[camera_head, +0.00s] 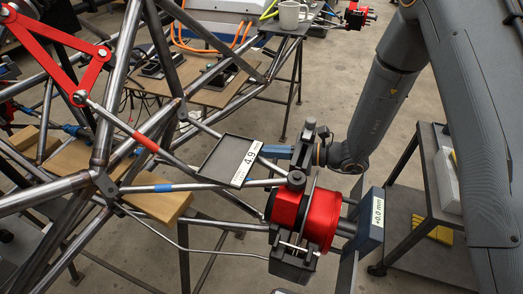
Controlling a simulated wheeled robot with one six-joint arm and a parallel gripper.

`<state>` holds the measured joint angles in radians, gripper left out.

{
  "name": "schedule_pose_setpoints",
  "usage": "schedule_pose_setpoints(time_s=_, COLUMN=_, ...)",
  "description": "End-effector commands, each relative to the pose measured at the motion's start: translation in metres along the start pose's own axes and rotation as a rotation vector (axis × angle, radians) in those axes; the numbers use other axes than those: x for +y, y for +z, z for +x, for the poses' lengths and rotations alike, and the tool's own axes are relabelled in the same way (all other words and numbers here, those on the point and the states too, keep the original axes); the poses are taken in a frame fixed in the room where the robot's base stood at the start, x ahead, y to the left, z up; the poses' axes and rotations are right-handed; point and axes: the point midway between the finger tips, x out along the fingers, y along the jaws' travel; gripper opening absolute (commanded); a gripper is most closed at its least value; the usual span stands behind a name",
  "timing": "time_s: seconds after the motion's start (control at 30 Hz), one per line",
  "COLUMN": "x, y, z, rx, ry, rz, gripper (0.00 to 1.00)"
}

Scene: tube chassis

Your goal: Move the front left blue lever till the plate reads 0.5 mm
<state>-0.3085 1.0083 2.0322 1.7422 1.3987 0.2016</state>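A dark, shallow tray-like plate (218,158) in the middle carries a white label (246,163) that seems to read 4.9, with small text I cannot make out. A short blue bar (275,150), perhaps the lever, runs from near the label toward my gripper (306,150). My gripper is at the right end of this bar; whether its fingers touch it or are shut on it is unclear. Below is a red cylinder unit (303,215) with dark clamps. Right of it, a dark blue plate (370,215) has a label reading +0.0 mm (378,212).
Steel chassis tubes (105,140) fill the left, with a red triangular arm (62,50). A wooden block (157,200) sits under the tubes. A white mug (289,15) stands on a small table at the back. A grey cart (425,230) stands at right.

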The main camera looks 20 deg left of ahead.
Motion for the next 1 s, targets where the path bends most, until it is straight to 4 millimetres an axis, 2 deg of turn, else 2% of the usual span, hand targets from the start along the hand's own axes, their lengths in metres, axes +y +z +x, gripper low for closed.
schedule_pose_setpoints(time_s=0.23, x=-0.011, y=-0.039, z=0.010, rx=0.000, ry=-0.003, rz=0.002, gripper=0.00)
schedule_pose_setpoints(time_s=0.4, x=-0.010, y=-0.035, z=-0.030, rx=-0.001, ry=-0.011, rz=0.001, gripper=0.00)
schedule_pose_setpoints(time_s=0.63, x=-0.006, y=-0.035, z=-0.072, rx=-0.001, ry=-0.009, rz=0.001, gripper=0.00)
schedule_pose_setpoints(time_s=0.8, x=-0.005, y=-0.035, z=-0.087, rx=-0.001, ry=-0.007, rz=0.000, gripper=0.00)
schedule_pose_setpoints(time_s=1.0, x=-0.011, y=-0.040, z=-0.085, rx=-0.056, ry=0.008, rz=-0.024, gripper=0.00)
